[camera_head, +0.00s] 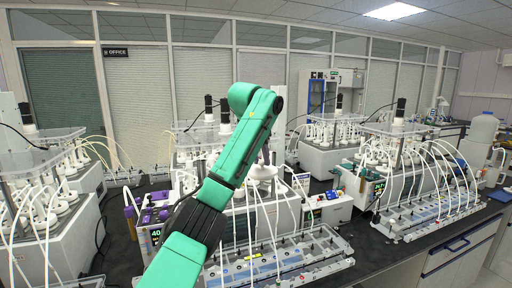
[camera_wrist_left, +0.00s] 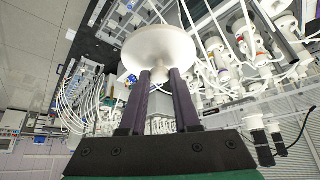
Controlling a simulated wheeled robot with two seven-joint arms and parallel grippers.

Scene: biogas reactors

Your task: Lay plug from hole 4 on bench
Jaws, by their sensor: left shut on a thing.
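My left gripper (camera_head: 264,157) is shut on a white plug (camera_head: 262,172), which has a wide round cap. In the left wrist view the plug (camera_wrist_left: 158,50) sits with its stem between the two dark fingers (camera_wrist_left: 160,80). In the head view the plug is in front of the middle reactor unit, above its front part; my green arm covers much of that unit. The dark bench top (camera_head: 368,244) shows bare at the right of the middle unit. Hole 4 cannot be made out. My right gripper is not in view.
Reactor units with white bottles and looping tubes stand at the left, at the back and at the right (camera_head: 402,165). A clear tray rack (camera_head: 325,262) lies at the bench front. A small white box (camera_head: 328,208) stands behind it. Free bench shows between the middle and right units.

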